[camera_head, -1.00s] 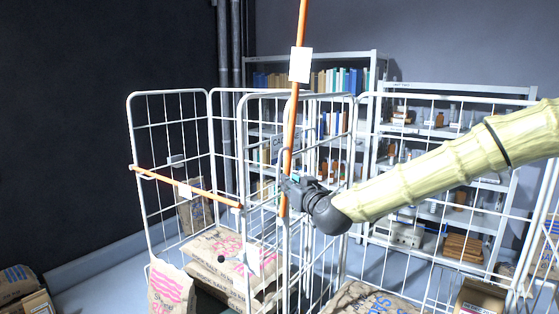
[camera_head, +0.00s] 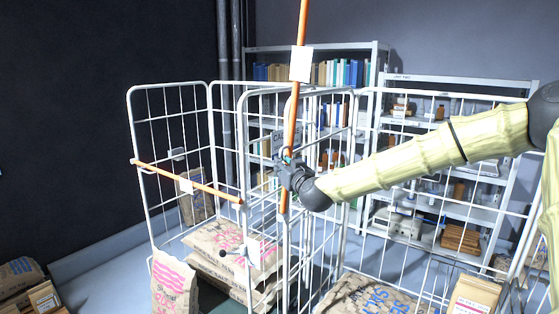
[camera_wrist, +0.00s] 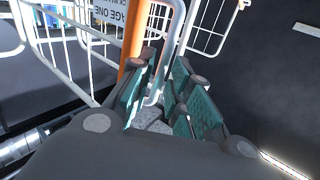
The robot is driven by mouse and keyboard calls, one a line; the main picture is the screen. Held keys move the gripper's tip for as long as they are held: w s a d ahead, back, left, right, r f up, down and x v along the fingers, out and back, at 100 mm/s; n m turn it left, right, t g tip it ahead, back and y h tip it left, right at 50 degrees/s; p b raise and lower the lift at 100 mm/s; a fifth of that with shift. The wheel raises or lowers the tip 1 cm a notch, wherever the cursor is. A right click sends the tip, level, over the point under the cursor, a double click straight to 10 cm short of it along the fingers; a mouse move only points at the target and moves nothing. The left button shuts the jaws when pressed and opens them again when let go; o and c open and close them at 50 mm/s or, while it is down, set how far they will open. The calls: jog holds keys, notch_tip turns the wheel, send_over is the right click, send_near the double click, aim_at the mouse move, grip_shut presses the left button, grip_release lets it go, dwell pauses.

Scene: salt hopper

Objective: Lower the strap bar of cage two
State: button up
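An orange strap bar (camera_head: 292,125) stands nearly upright with a white tag (camera_head: 301,64) at the front corner of the right-hand wire cage (camera_head: 361,202). I take this to be cage two, though its label is not readable. My gripper (camera_head: 286,172) is at the bar's lower half. In the wrist view, the teal-padded fingers of my gripper (camera_wrist: 163,88) are apart. The orange bar (camera_wrist: 133,38) shows beyond the left finger, and a white cage tube (camera_wrist: 178,40) runs near the fingertips. Whether the fingers touch the bar is unclear.
The left cage has an orange bar (camera_head: 190,184) lying slanted across its front, with salt sacks (camera_head: 232,246) inside. A sign ending in "AGE ONE" (camera_wrist: 111,9) shows in the wrist view. Shelves (camera_head: 458,84) stand behind. Sacks and boxes (camera_head: 20,280) lie at left.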

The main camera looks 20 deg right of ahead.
jog(key=shift+w+a+p, duration=0.1)
jog(key=shift+w+p, duration=0.4)
jog(key=shift+w, duration=0.9)
grip_shut()
jog(key=shift+a, duration=0.1)
